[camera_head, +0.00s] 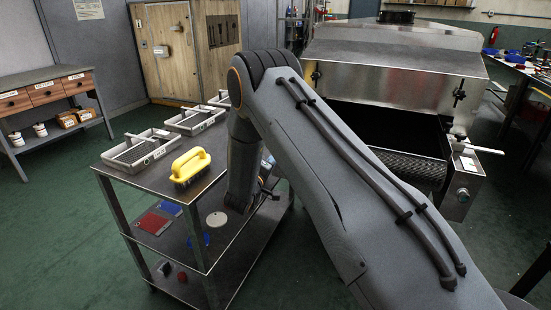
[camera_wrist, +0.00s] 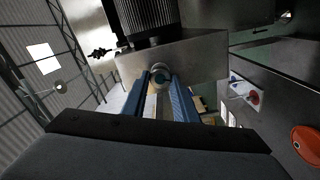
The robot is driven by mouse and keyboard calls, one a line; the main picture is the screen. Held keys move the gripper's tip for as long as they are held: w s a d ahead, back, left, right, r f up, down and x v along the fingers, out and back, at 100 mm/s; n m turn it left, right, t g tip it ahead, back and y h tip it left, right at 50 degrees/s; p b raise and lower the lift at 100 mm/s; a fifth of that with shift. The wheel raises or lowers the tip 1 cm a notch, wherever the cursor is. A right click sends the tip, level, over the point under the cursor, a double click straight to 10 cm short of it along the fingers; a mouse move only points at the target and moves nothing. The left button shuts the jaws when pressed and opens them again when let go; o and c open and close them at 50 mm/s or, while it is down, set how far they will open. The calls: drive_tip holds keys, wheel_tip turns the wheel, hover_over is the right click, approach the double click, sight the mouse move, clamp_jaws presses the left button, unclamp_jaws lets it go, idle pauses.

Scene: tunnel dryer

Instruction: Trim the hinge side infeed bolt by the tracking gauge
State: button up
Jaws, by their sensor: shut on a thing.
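In the wrist view my gripper (camera_wrist: 167,92) has its two blue fingers closed around a round bolt end with a teal ring (camera_wrist: 160,74), which stands out from a steel block (camera_wrist: 195,57). A pale strip shows between the fingers; I cannot tell what it is. In the head view my arm hides the gripper and this bolt. A similar round bolt end (camera_head: 463,195) sits on the bracket at the right of the dryer mouth (camera_head: 398,130). A small white plate (camera_head: 467,162) on that bracket may be the tracking gauge; its reading is too small to make out.
A steel cart (camera_head: 165,178) stands left of my arm, with grey trays (camera_head: 143,155) and a yellow brush (camera_head: 190,167) on top. A workbench (camera_head: 45,85) is farther left. A dark panel (camera_wrist: 285,85) lies close to my gripper's right. Green floor is open at left.

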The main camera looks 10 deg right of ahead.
drive_tip(key=shift+f+n+p, duration=0.15)
drive_tip(key=shift+n+p, duration=0.5)
drive_tip(key=shift+n, duration=4.25)
drive_tip(key=o, duration=1)
drive_tip(key=v, duration=0.8)
